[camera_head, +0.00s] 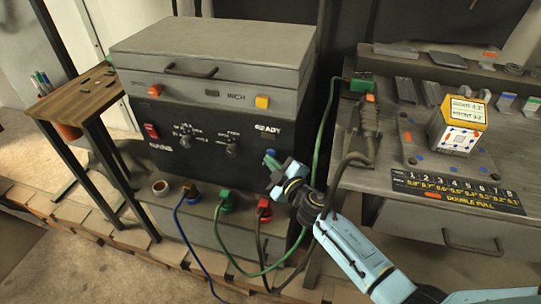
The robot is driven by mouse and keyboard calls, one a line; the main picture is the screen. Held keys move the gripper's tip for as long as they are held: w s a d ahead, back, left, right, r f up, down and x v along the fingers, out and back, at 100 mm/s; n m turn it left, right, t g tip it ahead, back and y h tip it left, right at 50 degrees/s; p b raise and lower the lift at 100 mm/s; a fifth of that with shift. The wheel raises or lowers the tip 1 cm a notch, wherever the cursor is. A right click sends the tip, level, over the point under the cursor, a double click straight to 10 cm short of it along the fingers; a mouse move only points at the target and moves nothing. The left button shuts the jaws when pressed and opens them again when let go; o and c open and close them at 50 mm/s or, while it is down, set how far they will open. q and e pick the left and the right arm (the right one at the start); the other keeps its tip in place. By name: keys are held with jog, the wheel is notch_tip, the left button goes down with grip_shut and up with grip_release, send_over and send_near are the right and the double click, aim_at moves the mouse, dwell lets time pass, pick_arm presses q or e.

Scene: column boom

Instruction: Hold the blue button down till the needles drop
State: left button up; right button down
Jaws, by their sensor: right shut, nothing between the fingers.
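The dark control panel (205,150) is on the front of a grey cabinet, left of the middle. A small blue button (271,153) shows below the READY label on the panel's right side. My right gripper (271,166) is shut and empty, its tips right at the lower edge of that button. The arm hides part of the panel there, and I cannot tell whether the tips touch or press it. No needles can be made out. My left gripper is not in view.
A red switch (151,131), two knobs and a yellow button (262,102) are on the cabinet. Coloured plugs with cables (222,232) sit below. A workbench (385,180) with a patterned cube (456,128) stands at right. A small wooden table (75,103) stands at left.

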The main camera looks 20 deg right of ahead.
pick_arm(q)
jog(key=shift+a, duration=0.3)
pick_arm(e)
jog(key=shift+w+d, duration=0.1)
dwell(0.4)
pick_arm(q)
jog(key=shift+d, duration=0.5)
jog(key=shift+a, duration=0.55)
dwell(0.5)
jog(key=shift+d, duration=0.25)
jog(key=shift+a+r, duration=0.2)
pick_arm(e)
jog(key=shift+s+a, duration=0.6)
jog(key=shift+s, duration=0.25)
